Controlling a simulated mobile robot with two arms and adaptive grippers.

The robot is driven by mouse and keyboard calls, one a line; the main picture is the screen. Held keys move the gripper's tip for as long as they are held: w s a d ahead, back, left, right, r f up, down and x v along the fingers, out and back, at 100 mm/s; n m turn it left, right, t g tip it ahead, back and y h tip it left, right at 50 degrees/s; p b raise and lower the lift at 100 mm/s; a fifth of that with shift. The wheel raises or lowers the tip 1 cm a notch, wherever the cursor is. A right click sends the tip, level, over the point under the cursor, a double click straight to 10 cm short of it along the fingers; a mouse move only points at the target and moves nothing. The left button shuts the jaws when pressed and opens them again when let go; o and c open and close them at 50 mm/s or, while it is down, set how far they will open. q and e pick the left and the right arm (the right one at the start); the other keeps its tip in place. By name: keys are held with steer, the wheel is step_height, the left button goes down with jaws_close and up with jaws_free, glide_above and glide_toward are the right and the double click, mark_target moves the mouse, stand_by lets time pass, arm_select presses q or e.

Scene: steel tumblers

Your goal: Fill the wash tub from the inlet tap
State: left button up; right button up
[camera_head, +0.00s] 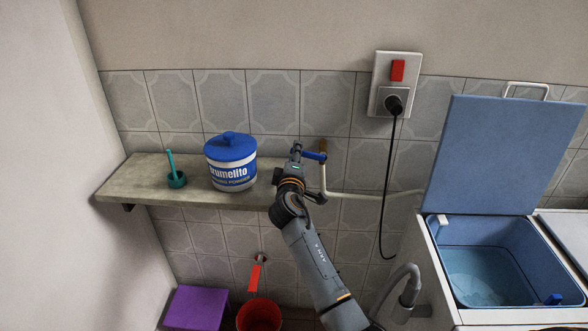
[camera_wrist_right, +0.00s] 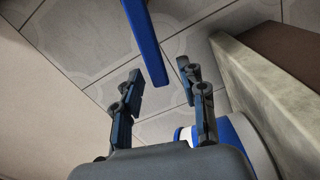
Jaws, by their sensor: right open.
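The inlet tap is on the tiled wall, with a blue lever (camera_head: 316,156) and a pale pipe (camera_head: 345,194) that runs right towards the washing machine. The wash tub (camera_head: 487,275) is at the right under a raised blue lid (camera_head: 495,155); a paler, water-like area shows at its bottom. My right gripper (camera_head: 297,153) is at the lever's left end. In the right wrist view the blue lever (camera_wrist_right: 145,35) reaches between my open fingers, with gaps visible on both sides. My left gripper is not in view.
A socket (camera_head: 395,85) with a hanging black cord is above right. A red bucket (camera_head: 259,317) and purple box (camera_head: 197,308) stand below.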

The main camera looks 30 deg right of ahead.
steer(key=v, duration=1)
steer(key=shift+d, duration=0.15)
